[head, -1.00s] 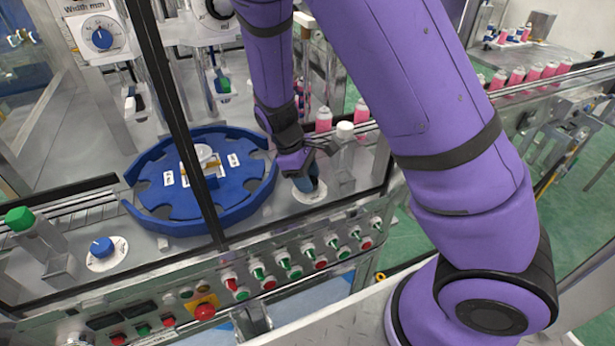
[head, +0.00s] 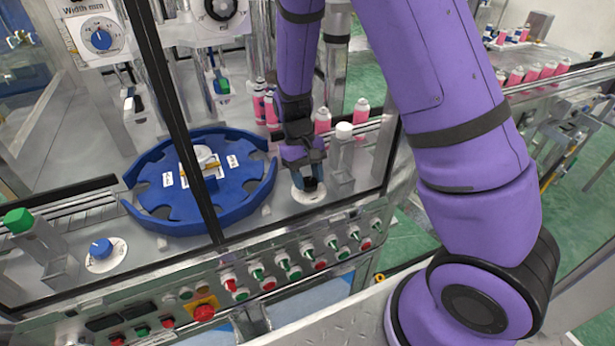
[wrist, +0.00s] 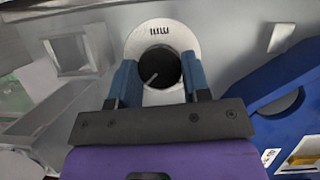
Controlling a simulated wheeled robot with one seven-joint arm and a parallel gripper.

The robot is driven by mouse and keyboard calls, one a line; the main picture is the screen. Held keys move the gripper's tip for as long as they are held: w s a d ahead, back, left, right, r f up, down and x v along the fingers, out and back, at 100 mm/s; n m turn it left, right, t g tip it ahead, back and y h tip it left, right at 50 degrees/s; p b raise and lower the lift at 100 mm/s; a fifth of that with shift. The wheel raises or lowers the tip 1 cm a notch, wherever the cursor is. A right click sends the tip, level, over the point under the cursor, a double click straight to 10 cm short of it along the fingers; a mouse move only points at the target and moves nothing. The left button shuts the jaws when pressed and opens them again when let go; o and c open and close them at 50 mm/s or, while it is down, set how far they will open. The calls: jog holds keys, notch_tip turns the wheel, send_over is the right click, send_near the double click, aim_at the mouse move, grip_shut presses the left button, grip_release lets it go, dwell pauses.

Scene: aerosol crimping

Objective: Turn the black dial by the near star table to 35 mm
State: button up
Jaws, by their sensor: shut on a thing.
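The black dial (wrist: 160,67) sits on a round white scale plate (wrist: 186,44) with a light pointer line on its top. In the head view the dial (head: 310,184) is partly hidden by my fingers, just right of the blue star table (head: 215,215). My gripper (wrist: 159,83) points down with one blue finger on each side of the dial, shut on it. In the head view my gripper (head: 304,178) is low over the plate. The scale numbers are too small to read.
A clear post with a white cap (head: 343,155) stands close to the right of my gripper. A dark frame bar (head: 172,115) crosses in front of the star table. A blue dial (head: 102,248) and a row of buttons (head: 290,262) lie nearer the front edge.

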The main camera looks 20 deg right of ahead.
jog(key=shift+m, duration=0.5)
jog(key=o, duration=0.9)
jog(key=v, duration=1)
jog(key=shift+w+d+r, duration=0.15)
jog(key=shift+d+r, duration=0.05)
jog(key=shift+r, duration=0.2)
